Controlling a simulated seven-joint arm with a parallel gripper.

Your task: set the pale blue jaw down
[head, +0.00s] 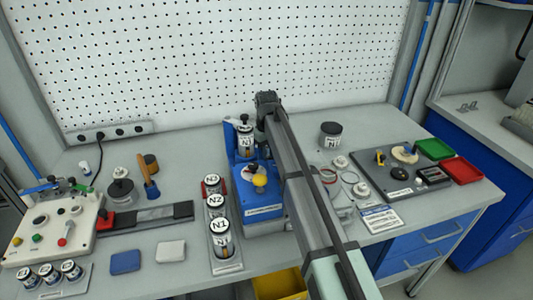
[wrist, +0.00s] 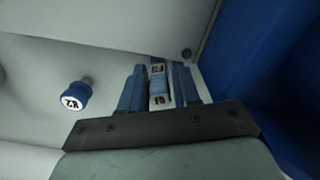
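In the wrist view my gripper (wrist: 158,88) has two blue fingers, with a small pale block with a blue middle and dark marks between them. I take this block to be the pale blue jaw (wrist: 157,86). The fingers look closed on its sides. In the head view my gripper is at the far end of my arm, behind the blue station (head: 262,220), near the back of the bench. Its fingers and the jaw are hidden there by my arm.
A row of labelled jars (head: 219,226) stands left of the blue station. A blue pad (head: 125,262) and a white pad (head: 171,251) lie at the front. Green (head: 434,149) and red (head: 462,170) trays are at right. The wrist view shows a blue-capped labelled part (wrist: 75,97) at left.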

